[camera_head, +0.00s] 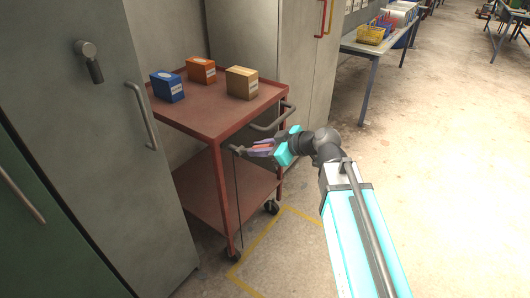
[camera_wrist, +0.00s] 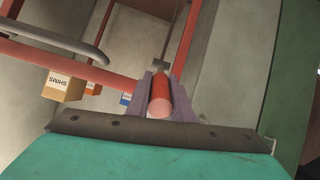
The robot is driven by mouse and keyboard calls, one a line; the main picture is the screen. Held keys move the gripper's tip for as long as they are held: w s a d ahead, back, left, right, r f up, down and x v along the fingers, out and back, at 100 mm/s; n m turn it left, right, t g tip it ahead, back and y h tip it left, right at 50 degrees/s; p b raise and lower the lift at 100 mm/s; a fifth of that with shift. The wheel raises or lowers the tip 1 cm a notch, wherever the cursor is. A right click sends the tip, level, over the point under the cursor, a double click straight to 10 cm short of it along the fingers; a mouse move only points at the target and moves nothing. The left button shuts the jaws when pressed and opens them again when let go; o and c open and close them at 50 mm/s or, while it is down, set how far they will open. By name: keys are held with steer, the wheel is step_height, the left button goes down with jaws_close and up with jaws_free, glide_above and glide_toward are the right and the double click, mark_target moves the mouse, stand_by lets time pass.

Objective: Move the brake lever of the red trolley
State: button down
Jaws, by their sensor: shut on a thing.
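The red trolley (camera_head: 207,117) stands between the grey cabinets, with its top tray, lower shelf and push handle (camera_head: 272,119) in view. My gripper (camera_head: 259,148) is at the trolley's near right end, below the push handle. In the wrist view, my gripper (camera_wrist: 160,92) is shut around the red cylindrical grip of the brake lever (camera_wrist: 161,88), with a purple finger on each side. A grey piece of the lever (camera_head: 238,150) shows just past the fingertips in the head view. The fingers and my wrist hide part of the grip.
A blue box (camera_head: 168,87), an orange box (camera_head: 201,70) and a tan box (camera_head: 242,83) stand on the top tray. A cabinet (camera_head: 85,130) is close on the left. Floor (camera_head: 455,170) on the right is clear. A table (camera_head: 372,48) stands behind.

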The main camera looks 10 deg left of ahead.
steer(key=shift+s+f, duration=0.2)
steer(key=shift+s, duration=0.05)
steer(key=c, duration=1.6)
jaws_free()
steer(key=shift+s, duration=0.1)
steer(key=shift+o, duration=0.2)
steer(key=shift+r, duration=0.1)
steer(key=shift+d+r, duration=0.1)
steer(key=shift+d+r, duration=0.25)
steer(key=shift+d, duration=0.2)
steer(key=b+v, duration=0.4)
steer(key=v, duration=0.8)
steer(key=shift+d, duration=0.2)
